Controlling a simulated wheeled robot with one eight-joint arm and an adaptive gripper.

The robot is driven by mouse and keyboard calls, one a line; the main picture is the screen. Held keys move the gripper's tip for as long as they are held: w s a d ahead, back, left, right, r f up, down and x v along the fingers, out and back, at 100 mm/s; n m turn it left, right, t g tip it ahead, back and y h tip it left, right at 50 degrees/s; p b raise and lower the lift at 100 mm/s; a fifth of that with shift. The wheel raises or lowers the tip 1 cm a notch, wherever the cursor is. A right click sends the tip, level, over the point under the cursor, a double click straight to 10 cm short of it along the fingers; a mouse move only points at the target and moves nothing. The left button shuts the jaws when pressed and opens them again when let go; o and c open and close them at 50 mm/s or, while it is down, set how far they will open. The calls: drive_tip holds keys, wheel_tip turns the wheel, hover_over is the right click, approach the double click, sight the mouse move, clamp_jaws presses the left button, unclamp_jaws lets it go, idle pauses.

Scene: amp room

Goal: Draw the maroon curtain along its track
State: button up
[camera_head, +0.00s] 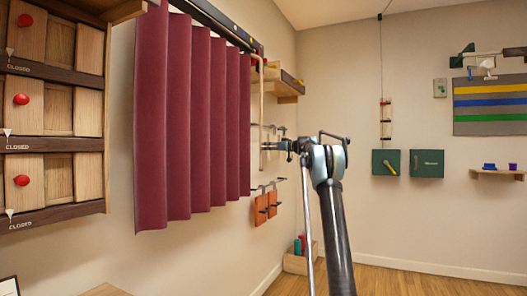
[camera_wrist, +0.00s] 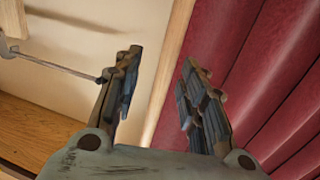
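The maroon curtain (camera_head: 190,115) hangs in folds from a dark track (camera_head: 215,18) on the left wall. It also fills the right side of the wrist view (camera_wrist: 255,60). A thin tan rod (camera_head: 261,95) hangs at the curtain's right edge. In the wrist view the rod (camera_wrist: 172,62) runs between the two fingers, beside the curtain. My gripper (camera_head: 264,146) is at the lower part of the rod. Its fingers (camera_wrist: 160,75) are apart, with gaps beside the rod. I cannot tell whether the rod lies fully within their depth.
Wooden sliding panels (camera_head: 55,110) with red knobs are at the left. A wooden shelf (camera_head: 288,88) and orange tags on hooks (camera_head: 266,204) are on the wall beyond the curtain. Green boxes (camera_head: 427,163) hang on the far wall. A crate (camera_head: 298,262) stands on the floor. The right floor is clear.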

drive_tip(key=v, duration=0.6)
drive_tip(key=shift+s+d, duration=0.15)
drive_tip(key=shift+d, duration=0.25)
drive_tip(key=s+a+f+m+g+h, duration=0.15)
drive_tip(key=s+f, duration=0.45)
drive_tip(key=s, duration=0.8)
drive_tip(key=s+a+f+m+g+h, duration=0.1)
drive_tip(key=s+f+g+h, duration=0.3)
drive_tip(key=s, duration=0.9)
drive_tip(key=s+a+f+m+g+h, duration=0.1)
drive_tip(key=s+f, duration=0.6)
drive_tip(key=s, duration=0.7)
drive_tip(key=s+d+f+m+h, duration=0.2)
drive_tip(key=s+d+f, duration=0.2)
drive_tip(key=s+f, duration=0.7)
drive_tip(key=s+d+f+m+g+h, duration=0.1)
drive_tip(key=s+d+f+m+h, duration=0.1)
drive_tip(key=s+f, duration=0.9)
drive_tip(key=s+d+f+m+g+h, duration=0.1)
drive_tip(key=s+d+f+m+h, duration=0.1)
drive_tip(key=s+d+f, duration=0.4)
drive_tip(key=s+f+h, duration=0.1)
drive_tip(key=s+f, duration=0.3)
drive_tip(key=s, duration=0.4)
drive_tip(key=shift+s+f+m+h, duration=0.3)
drive_tip(key=shift+f+m+h, duration=0.05)
drive_tip(key=shift+f, duration=0.05)
